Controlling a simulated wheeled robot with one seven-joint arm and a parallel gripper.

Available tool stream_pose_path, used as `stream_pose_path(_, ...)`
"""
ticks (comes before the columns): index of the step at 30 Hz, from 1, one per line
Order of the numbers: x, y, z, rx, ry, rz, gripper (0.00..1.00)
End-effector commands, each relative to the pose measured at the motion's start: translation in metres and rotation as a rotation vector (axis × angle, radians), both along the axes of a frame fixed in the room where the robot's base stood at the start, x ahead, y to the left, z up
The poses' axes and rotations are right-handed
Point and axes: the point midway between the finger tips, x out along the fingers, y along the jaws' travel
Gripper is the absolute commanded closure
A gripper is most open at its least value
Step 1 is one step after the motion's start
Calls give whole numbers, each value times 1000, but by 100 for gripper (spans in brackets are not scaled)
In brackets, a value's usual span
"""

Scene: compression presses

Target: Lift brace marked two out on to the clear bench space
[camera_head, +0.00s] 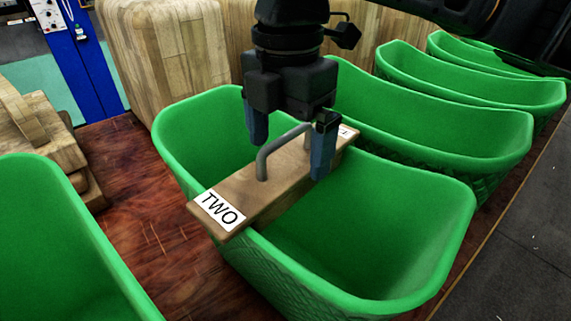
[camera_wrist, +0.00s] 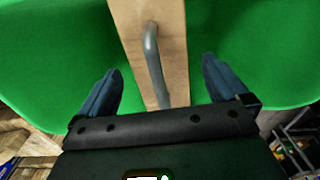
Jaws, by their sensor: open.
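The brace marked TWO (camera_head: 275,188) is a wooden bar with a grey bent handle (camera_head: 264,158) on top. It lies across the rims of a green basket (camera_head: 400,180), with its white TWO label at the near end. A second white label shows partly at its far end. My gripper (camera_head: 288,147) points down over the brace, open, with one blue finger on each side of the handle. The wrist view shows the brace (camera_wrist: 125,20) and the handle (camera_wrist: 154,65) between the two spread fingers (camera_wrist: 160,85); no grip on the handle shows.
Another green basket (camera_head: 50,240) stands at the left, and several more (camera_head: 450,115) line up to the right. Reddish wooden bench surface (camera_head: 135,200) is bare between the left basket and the brace's basket. Wooden blocks (camera_head: 165,50) stand behind.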

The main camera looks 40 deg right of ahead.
Motion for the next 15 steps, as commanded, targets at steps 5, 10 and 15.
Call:
stream_pose_path(5, 0, 1, -26, 1, 2, -1, 0)
stream_pose_path(10, 0, 1, -40, 1, -1, -2, 0)
stream_pose_path(15, 0, 1, -42, 1, -2, -1, 0)
